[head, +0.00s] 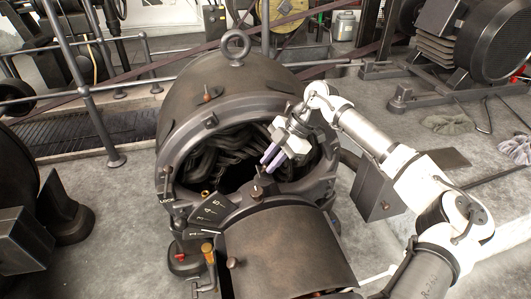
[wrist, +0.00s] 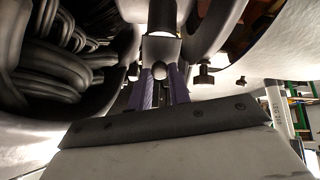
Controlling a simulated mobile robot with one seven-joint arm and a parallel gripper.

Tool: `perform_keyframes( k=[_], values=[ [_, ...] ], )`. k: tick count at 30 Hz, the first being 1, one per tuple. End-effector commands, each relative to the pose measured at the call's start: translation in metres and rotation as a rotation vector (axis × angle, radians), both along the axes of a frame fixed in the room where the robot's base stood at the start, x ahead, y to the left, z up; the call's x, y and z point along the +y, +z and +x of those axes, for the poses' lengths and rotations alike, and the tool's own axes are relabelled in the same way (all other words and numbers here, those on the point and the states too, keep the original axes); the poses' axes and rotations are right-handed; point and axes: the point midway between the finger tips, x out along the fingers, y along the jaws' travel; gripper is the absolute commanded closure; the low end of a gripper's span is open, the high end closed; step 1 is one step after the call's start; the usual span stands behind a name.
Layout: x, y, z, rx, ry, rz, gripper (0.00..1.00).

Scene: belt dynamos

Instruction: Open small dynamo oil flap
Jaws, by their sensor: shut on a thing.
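The small dynamo (head: 225,85) is a dark, worn cylinder with a ring on top and an open end showing thick black coils (head: 215,155). A dark bearing arm crosses that open end. On it stands a small dark fitting (head: 258,190), which I take to be the oil flap; its lid cannot be made out. My gripper (head: 266,166) points down at it with purple fingers. In the wrist view, my gripper (wrist: 161,76) is shut on a small dark round-ended knob (wrist: 159,70) between its fingertips. The fingers hide part of the fitting.
A lever plate with number marks (head: 212,210) and an orange-handled lever (head: 208,253) are at the left front. A brown-black cylinder (head: 285,250) lies in front. Railings (head: 100,120) stand at the left. Gloves (head: 448,124) lie on the floor at right, where there is some free room.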

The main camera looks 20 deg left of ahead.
Motion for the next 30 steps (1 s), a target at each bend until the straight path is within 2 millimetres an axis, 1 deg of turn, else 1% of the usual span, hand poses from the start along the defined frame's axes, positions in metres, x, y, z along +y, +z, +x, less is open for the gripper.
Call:
perform_keyframes(
  k=[1,6,18,24,30],
  values=[
    [-0.003,0.005,0.002,0.032,-0.005,0.041,1.00],
    [-0.012,0.004,0.008,0.121,-0.005,0.174,1.00],
    [-0.029,-0.008,0.020,0.324,-0.003,0.477,1.00],
    [-0.035,-0.014,0.024,0.402,-0.001,0.594,1.00],
    [-0.038,-0.017,0.026,0.454,0.000,0.672,1.00]
  ],
)
